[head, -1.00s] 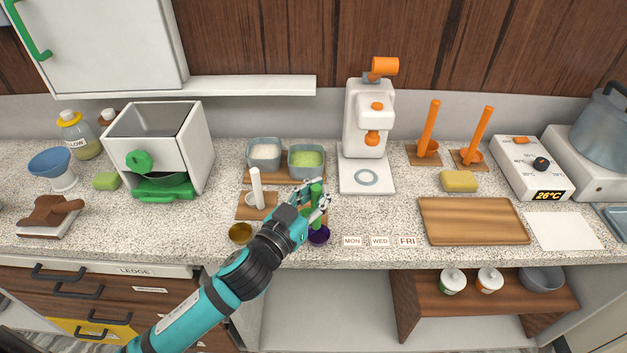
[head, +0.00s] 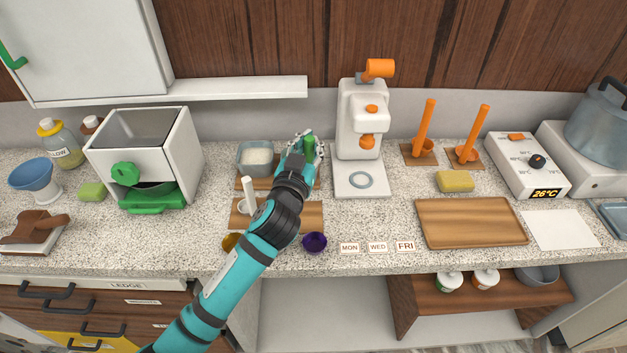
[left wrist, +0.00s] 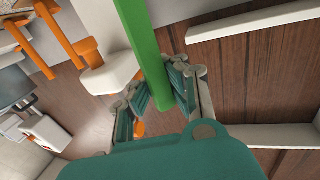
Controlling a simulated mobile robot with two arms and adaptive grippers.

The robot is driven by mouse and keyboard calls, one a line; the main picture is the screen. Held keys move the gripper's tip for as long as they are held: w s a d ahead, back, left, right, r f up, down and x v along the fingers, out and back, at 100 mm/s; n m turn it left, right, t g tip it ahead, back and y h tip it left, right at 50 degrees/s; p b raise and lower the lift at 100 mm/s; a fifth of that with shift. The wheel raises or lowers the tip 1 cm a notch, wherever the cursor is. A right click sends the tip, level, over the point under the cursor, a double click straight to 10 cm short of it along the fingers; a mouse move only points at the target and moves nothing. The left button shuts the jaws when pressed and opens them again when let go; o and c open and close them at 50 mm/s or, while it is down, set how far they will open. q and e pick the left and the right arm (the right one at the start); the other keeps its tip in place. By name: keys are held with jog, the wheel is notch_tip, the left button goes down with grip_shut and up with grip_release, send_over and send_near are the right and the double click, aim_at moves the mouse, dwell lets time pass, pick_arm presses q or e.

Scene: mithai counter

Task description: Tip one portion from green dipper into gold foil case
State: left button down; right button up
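My left gripper (head: 301,147) is shut on the green dipper's handle (head: 309,148), over the place of the back-right tub. The handle also shows between the fingers in the left wrist view (left wrist: 146,45). The dipper's cup and the tub with green contents are hidden behind my gripper and arm, so I cannot tell whether the cup is in the tub or holds anything. The gold foil case (head: 231,242) stands at the counter's front, partly covered by my left arm. My right gripper is not in view.
A purple case (head: 314,243) stands right of the gold one. A white dipper (head: 249,190) stands on the front board (head: 312,215). A tub with white contents (head: 256,158) is left of my gripper. A white press (head: 360,130) stands close on the right.

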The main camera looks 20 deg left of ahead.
pick_arm(q)
jog(key=w+a+r+n+y+p, duration=0.1)
jog(key=w+a+r+n+y, duration=0.2)
jog(key=w, duration=0.6)
notch_tip(320, 180, down, 9)
jog(key=m+b, duration=0.1)
jog(key=b, duration=0.8)
jog(key=shift+a+h, duration=0.2)
jog(key=shift+h, duration=0.2)
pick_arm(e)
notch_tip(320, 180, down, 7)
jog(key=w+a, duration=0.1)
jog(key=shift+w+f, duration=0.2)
pick_arm(q)
jog(key=shift+r, duration=0.1)
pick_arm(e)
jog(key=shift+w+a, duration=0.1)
pick_arm(q)
jog(key=shift+r+p, duration=1.95)
jog(key=shift+r, duration=0.3)
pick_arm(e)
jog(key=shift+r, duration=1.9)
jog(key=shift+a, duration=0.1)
pick_arm(q)
notch_tip(320, 180, up, 4)
jog(key=p, duration=0.3)
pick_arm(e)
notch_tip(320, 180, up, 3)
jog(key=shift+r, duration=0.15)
